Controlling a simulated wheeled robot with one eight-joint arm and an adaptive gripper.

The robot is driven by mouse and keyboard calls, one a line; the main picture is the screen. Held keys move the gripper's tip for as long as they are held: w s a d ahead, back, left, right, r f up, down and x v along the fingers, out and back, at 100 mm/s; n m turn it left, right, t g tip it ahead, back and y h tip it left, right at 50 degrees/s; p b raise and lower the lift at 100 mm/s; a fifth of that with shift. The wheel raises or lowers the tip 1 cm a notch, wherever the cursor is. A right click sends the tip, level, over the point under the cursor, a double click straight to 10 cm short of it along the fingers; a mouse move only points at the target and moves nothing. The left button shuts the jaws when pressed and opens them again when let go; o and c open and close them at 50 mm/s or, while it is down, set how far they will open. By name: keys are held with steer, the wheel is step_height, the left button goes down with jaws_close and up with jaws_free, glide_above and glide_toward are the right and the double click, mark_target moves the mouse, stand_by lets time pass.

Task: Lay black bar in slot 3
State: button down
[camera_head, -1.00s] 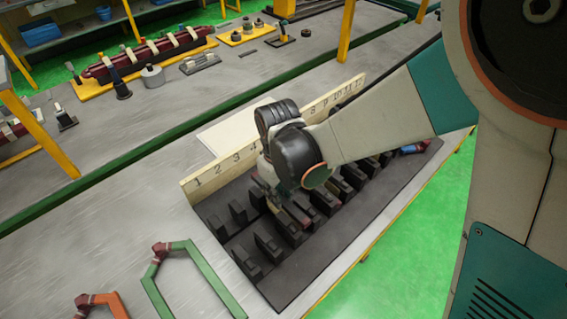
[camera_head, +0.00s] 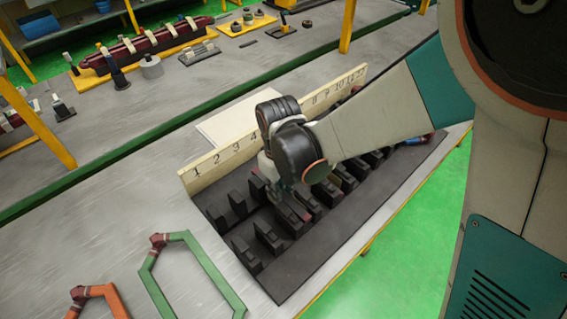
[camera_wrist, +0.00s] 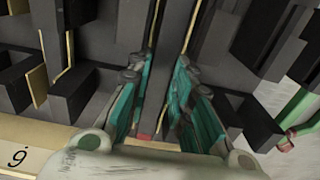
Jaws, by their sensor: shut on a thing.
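My gripper (camera_wrist: 158,72) is shut on a dark bar, the black bar (camera_wrist: 155,95), which stands between its teal fingers. The bar's near end shows a small red patch in the wrist view. In the head view my gripper (camera_head: 277,187) is over the black slotted tray (camera_head: 330,235), low among its upright blocks. Slot 3 lies in front of the 3 (camera_head: 235,148). I cannot tell which slot the bar is over or whether it touches the tray.
Dark blocks with reddish parts (camera_head: 300,213) stand close to my gripper. A green frame (camera_head: 205,268) and an orange frame (camera_head: 100,295) lie on the table left of the tray. A blue-and-red piece (camera_head: 418,138) is at the tray's far right. Bare table (camera_head: 90,220) lies to the left.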

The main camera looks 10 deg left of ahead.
steer(key=shift+f+b, duration=0.95)
steer(key=shift+f, duration=0.2)
stand_by(0.5)
steer(key=c, duration=1.3)
jaws_free()
steer(key=shift+c, duration=0.2)
steer(key=shift+r, duration=0.25)
steer(key=shift+r+p, duration=0.35)
steer(key=shift+p, duration=0.05)
steer(key=shift+r, duration=0.35)
steer(key=shift+r+p, duration=2.7)
steer(key=shift+r, duration=1)
steer(key=shift+f, duration=0.1)
